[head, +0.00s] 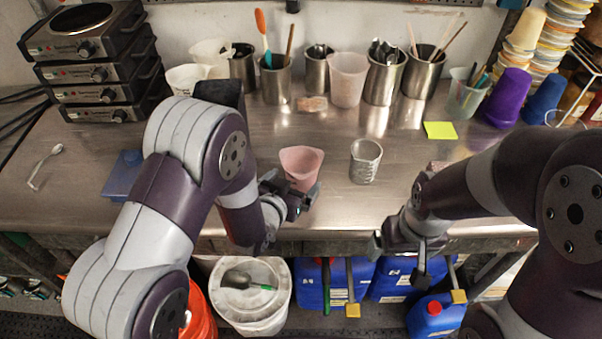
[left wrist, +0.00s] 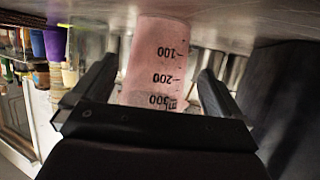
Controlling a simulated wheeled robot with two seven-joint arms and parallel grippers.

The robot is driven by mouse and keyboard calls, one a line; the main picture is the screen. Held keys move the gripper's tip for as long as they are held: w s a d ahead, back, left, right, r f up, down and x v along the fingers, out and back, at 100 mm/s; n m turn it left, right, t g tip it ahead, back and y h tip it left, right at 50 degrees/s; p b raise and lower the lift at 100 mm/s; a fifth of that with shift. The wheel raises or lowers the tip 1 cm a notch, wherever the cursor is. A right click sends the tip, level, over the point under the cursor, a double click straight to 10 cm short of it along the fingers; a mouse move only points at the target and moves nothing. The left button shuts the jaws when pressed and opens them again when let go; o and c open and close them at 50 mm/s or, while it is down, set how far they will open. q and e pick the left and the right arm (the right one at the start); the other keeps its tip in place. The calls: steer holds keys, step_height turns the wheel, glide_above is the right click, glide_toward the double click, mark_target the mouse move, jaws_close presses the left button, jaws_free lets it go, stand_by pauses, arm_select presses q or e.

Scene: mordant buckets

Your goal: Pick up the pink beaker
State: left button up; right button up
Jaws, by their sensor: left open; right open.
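The pink beaker (head: 301,165) stands upright on the steel counter, near its front edge. In the left wrist view the pink beaker (left wrist: 157,62) appears upside down with black volume marks, between the two fingers. My left gripper (head: 292,196) is open at the beaker's near side, and its fingers (left wrist: 150,92) lie to either side of the beaker; I cannot tell whether they touch it. My right gripper (head: 402,252) is open and empty, in front of the counter's front edge and well to the right of the beaker.
A metal beaker (head: 365,160) stands just right of the pink one. Steel cups with tools (head: 384,78) and a larger pale pink beaker (head: 347,80) line the back. Buckets (head: 250,295) stand below.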

mark_target(295, 183)
arm_select(q)
steer(key=x, duration=0.3)
steer(key=shift+w+d+f, duration=0.15)
steer(key=shift+d+f, duration=0.05)
steer(key=shift+d, duration=0.05)
steer(key=shift+a, duration=0.1)
steer(key=c, duration=1)
steer(key=shift+r, duration=0.15)
